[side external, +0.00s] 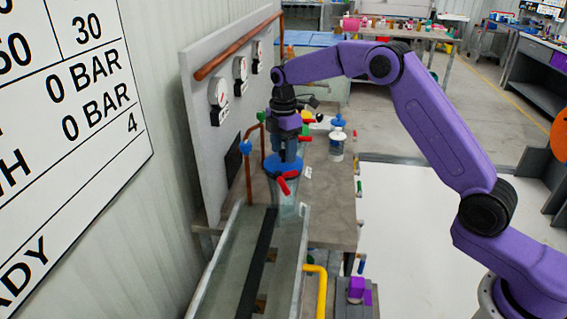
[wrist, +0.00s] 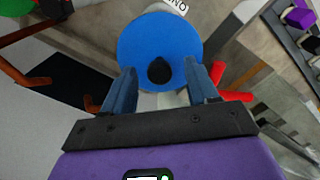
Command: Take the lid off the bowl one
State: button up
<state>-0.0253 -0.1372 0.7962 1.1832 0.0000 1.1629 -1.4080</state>
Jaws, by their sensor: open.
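A round blue lid (side external: 283,165) with a dark knob (wrist: 159,71) sits on the near filter bowl (side external: 287,196), on the grey bench. The lid also shows in the wrist view (wrist: 150,40). My gripper (side external: 287,158) points down just over this lid. In the wrist view my gripper (wrist: 160,72) is open, with one finger on each side of the knob. I cannot tell whether the fingers touch the lid. A white label with partly cut-off dark letters (wrist: 178,7) shows beyond the lid. The bowl is mostly hidden in the wrist view.
A second clear bowl (side external: 337,143) with a blue top stands behind to the right. A red valve handle (side external: 289,175) is close beside my gripper. A gauge panel (side external: 213,125) and a copper pipe (side external: 248,165) stand left. A metal trough (side external: 225,275) lies in front.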

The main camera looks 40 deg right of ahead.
jog(key=shift+f, duration=0.75)
grip_shut()
jog(key=shift+r, duration=0.1)
